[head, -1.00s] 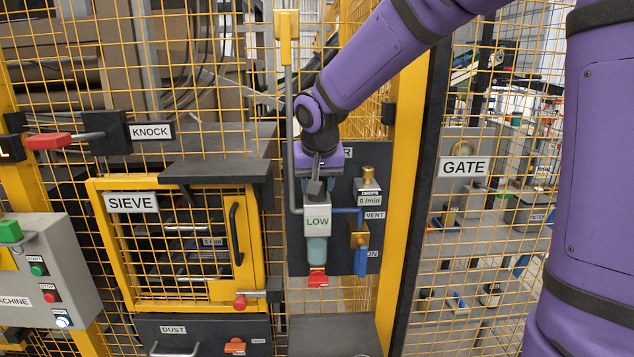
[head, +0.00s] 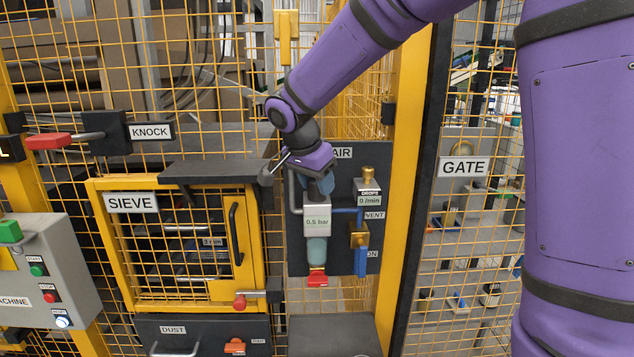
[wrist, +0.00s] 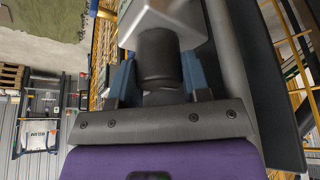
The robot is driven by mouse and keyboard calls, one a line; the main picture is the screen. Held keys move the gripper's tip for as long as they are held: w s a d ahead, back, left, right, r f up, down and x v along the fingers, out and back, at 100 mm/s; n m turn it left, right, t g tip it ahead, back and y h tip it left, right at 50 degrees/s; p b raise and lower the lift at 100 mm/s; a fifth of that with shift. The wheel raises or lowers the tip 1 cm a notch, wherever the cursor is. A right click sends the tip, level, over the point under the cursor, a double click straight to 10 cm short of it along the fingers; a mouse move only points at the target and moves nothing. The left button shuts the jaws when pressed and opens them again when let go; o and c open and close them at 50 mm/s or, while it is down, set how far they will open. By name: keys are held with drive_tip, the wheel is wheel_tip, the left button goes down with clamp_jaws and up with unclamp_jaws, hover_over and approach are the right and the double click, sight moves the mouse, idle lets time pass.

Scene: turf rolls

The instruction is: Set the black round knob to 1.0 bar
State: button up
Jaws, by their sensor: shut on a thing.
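The black round knob (wrist: 160,58) sits under the grey regulator body in the wrist view. My gripper (wrist: 157,80) has its two blue fingers on either side of it and is shut on it. In the head view my gripper (head: 319,186) is above the regulator (head: 317,220), and the knob is mostly hidden by it. The regulator's display reads 0.5 bar.
The AIR panel (head: 300,258) also carries a brass fitting (head: 368,175) marked 0 /min, a blue VENT lever (head: 361,262) and a red part (head: 317,280) below the bowl. A dark shelf (head: 215,171) juts out left of my wrist. A yellow post stands at right.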

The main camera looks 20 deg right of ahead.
drive_tip(key=shift+m, duration=0.5)
drive_tip(key=o, duration=0.7)
drive_tip(key=shift+c, duration=0.2)
